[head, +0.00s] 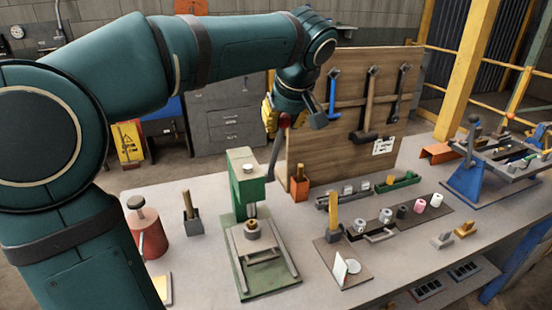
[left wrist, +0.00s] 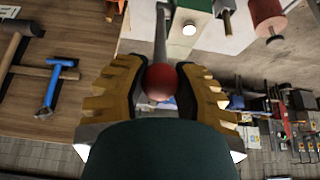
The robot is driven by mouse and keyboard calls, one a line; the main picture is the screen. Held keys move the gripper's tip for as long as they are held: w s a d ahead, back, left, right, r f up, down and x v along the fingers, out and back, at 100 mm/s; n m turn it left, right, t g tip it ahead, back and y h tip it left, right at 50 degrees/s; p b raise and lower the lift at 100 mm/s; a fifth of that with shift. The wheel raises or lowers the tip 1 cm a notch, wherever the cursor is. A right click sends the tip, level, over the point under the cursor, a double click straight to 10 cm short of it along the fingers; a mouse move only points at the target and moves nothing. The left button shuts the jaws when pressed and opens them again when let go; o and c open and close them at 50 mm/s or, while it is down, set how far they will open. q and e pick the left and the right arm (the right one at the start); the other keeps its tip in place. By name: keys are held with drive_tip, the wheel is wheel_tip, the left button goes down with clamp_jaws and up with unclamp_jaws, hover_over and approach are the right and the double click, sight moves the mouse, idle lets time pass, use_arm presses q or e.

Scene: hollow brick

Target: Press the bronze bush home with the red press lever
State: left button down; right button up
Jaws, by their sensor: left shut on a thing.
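The green arbor press (head: 242,180) stands on the bench, and its base plate is toward the front. Its grey lever (head: 274,157) rises from the right side of the press head to a red ball knob (head: 285,120). My left gripper (head: 277,117) is shut on this knob. In the left wrist view the red knob (left wrist: 160,82) sits between the two yellow fingers. Under the press ram, a small bronze bush (head: 252,225) shows on a grey round part (head: 253,235); how deep it sits I cannot tell. My right gripper is not in view.
A wooden tool board (head: 340,130) with hammers stands behind the lever. A red can (head: 147,232) and a grey holder (head: 191,215) are left of the press. Trays with small parts (head: 387,235) lie to the right. A blue vise-like fixture (head: 470,185) is farther right.

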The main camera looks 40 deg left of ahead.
use_arm(q)
drive_tip(key=shift+d+f, duration=0.1)
drive_tip(key=shift+d, duration=0.05)
drive_tip(key=shift+s+d+f+b, duration=0.35)
drive_tip(key=shift+d+f+b, duration=0.1)
drive_tip(key=shift+d+b, duration=0.2)
drive_tip(key=shift+s+d+f+b, duration=0.35)
drive_tip(key=shift+d+f+b, duration=0.15)
drive_tip(key=shift+d+b, duration=0.15)
drive_tip(key=shift+s+d+f+b, duration=0.35)
drive_tip(key=shift+d+f+b, duration=0.1)
drive_tip(key=shift+d+b, duration=0.15)
drive_tip(key=shift+d+f, duration=0.1)
drive_tip(key=shift+d, duration=0.05)
drive_tip(key=shift+s+d+f+b, duration=0.3)
drive_tip(key=shift+d+f+b, duration=0.25)
drive_tip(key=shift+f, duration=0.1)
drive_tip(key=shift+s+d+f+b, duration=0.25)
drive_tip(key=shift+d+f+b, duration=0.3)
drive_tip(key=shift+f, duration=0.05)
drive_tip(key=shift+s+d+f+b, duration=0.3)
drive_tip(key=shift+d+f+b, duration=0.25)
drive_tip(key=shift+f, duration=0.1)
